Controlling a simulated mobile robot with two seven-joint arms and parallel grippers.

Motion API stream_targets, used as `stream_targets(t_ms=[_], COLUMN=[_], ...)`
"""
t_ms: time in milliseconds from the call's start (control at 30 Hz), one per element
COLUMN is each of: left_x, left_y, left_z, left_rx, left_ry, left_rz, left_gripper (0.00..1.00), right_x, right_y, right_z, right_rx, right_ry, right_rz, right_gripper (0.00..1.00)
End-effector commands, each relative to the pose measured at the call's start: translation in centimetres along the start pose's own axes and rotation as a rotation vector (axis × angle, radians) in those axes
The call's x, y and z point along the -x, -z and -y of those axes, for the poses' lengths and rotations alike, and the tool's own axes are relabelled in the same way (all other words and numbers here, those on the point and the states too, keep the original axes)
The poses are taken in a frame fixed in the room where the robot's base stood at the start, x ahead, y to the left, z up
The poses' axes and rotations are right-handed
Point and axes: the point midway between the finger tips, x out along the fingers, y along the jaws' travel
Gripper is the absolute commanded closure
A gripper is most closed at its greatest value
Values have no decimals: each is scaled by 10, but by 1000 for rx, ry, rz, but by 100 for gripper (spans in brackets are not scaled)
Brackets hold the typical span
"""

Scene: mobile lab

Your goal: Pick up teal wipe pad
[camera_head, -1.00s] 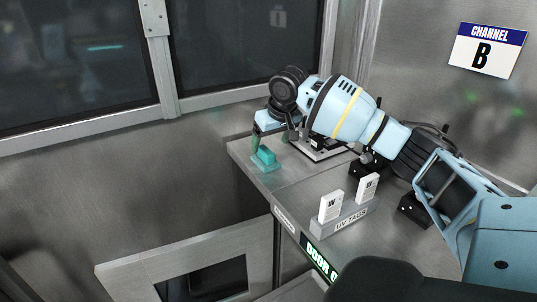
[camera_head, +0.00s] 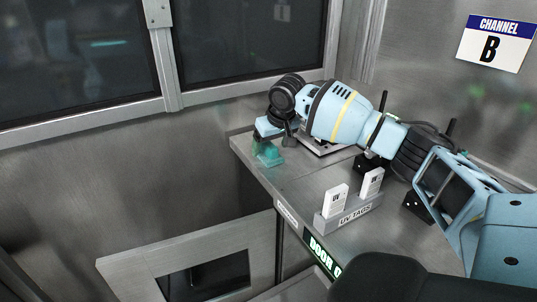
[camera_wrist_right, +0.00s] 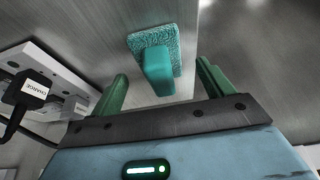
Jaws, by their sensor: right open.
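The teal wipe pad (camera_head: 268,155) lies on the far left corner of the steel counter in the head view. In the right wrist view the wipe pad (camera_wrist_right: 155,58) shows a textured base with a smooth block handle. My right gripper (camera_wrist_right: 163,85) is open, with its two green fingers on either side of the handle's near end and no contact visible. In the head view my right gripper (camera_head: 268,140) is over the pad and partly covers it. My left gripper is not in view.
A grey holder labelled UV TAGS (camera_head: 349,220) with two white tags (camera_head: 335,201) stands on the counter (camera_head: 290,181). A black plug marked CHARGE (camera_wrist_right: 30,90) and a pale fixture are left of the gripper in the wrist view. The counter's edge is close to the pad.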

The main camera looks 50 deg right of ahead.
Motion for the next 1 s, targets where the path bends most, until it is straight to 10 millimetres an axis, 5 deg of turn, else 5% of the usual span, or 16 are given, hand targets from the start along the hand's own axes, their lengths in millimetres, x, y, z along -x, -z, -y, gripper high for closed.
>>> stream_targets(t_ms=[200,467,833,1000], left_x=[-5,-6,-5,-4], left_y=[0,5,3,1], left_z=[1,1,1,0], left_rx=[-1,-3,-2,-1], left_ry=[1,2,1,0], left_rz=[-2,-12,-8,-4], left_gripper=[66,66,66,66], right_x=[-24,-25,-25,-25], right_y=[0,0,0,0], right_z=[0,0,0,0], right_rx=[0,0,0,0], right_ry=[0,0,0,0], right_rz=[-1,-2,-2,-2], right_gripper=[20,20,67,69])
